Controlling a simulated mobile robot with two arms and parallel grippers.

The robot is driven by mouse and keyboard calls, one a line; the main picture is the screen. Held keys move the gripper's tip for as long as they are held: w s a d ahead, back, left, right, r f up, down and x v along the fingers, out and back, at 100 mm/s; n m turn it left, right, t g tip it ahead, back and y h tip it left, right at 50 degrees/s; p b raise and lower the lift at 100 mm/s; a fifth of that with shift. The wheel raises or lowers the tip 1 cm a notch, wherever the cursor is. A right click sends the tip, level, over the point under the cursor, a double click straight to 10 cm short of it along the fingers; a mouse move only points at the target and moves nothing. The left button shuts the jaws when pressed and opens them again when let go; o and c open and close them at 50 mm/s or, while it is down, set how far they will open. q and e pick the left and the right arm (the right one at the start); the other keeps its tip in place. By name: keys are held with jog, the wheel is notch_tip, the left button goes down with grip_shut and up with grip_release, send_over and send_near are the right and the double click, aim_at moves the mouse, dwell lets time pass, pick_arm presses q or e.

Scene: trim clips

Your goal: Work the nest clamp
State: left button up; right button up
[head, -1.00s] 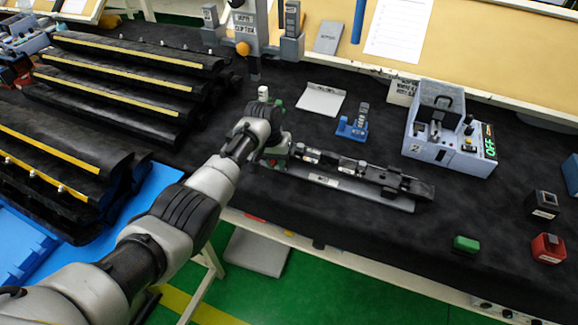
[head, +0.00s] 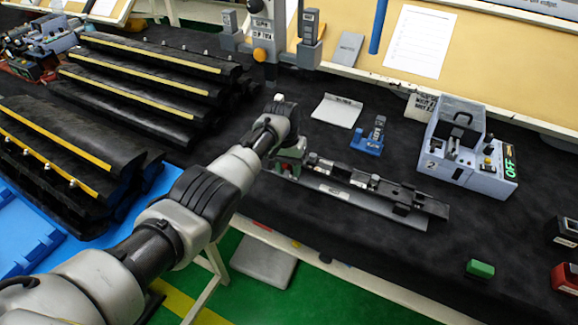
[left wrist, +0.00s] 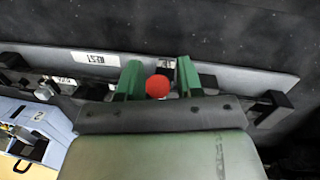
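The nest (head: 375,207) is a long grey base labelled NEST with black blocks and a dark rail on it, lying on the black bench top. It also shows in the left wrist view (left wrist: 185,66). My left gripper (head: 288,158) is at the nest's left end in the head view. In the left wrist view its green fingers (left wrist: 158,80) are apart. A round red knob (left wrist: 157,87), seemingly the clamp's handle end, appears between them with a small gap on each side. The clamp's lever and the fingertips are mostly hidden in the head view. My right gripper is not in view.
A blue-grey tester (head: 468,160) with a green OFF display stands right of the nest. A small blue fixture (head: 368,142) and a grey plate (head: 337,111) lie behind it. A green block (head: 480,268) is near the front edge. Black racks (head: 150,75) stand at left.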

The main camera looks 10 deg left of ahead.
pick_arm(q)
jog(key=shift+o, duration=0.3)
jog(key=shift+r, duration=0.1)
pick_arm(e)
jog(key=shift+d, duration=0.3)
pick_arm(q)
jog(key=shift+w+r, duration=0.1)
jog(key=shift+r, duration=0.35)
notch_tip(320, 180, up, 10)
jog(key=a+b, duration=0.1)
jog(key=shift+w+f, duration=0.15)
jog(key=shift+w, duration=0.25)
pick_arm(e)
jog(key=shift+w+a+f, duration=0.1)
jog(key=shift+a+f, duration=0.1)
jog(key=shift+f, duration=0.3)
pick_arm(q)
jog(key=shift+a, duration=0.1)
